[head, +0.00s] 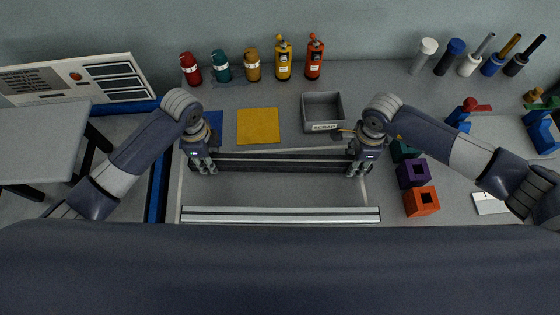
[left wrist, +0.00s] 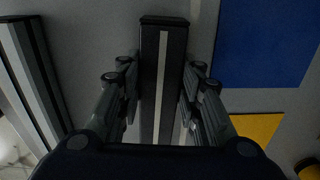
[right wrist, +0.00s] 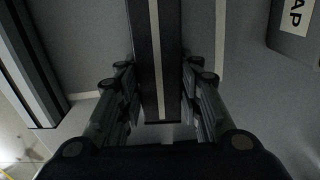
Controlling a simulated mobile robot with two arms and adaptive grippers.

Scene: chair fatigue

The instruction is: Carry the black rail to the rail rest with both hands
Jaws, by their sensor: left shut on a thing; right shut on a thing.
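The black rail (head: 280,163) lies left to right across the middle of the bench in the head view, a pale stripe along it. My left gripper (head: 203,166) is shut on it near its left end; in the left wrist view the rail (left wrist: 150,85) runs between the fingers. My right gripper (head: 359,169) is shut on it near its right end; the right wrist view shows the rail (right wrist: 152,65) between the fingers. I cannot tell whether the rail touches the bench. I cannot single out the rail rest.
A silver rail (head: 280,215) lies parallel in front. Behind are a yellow mat (head: 258,126), a blue mat (left wrist: 265,40) and a grey scrap bin (head: 322,110). Purple (head: 413,174) and orange (head: 421,201) blocks stand right of my right gripper. Several bottles line the back.

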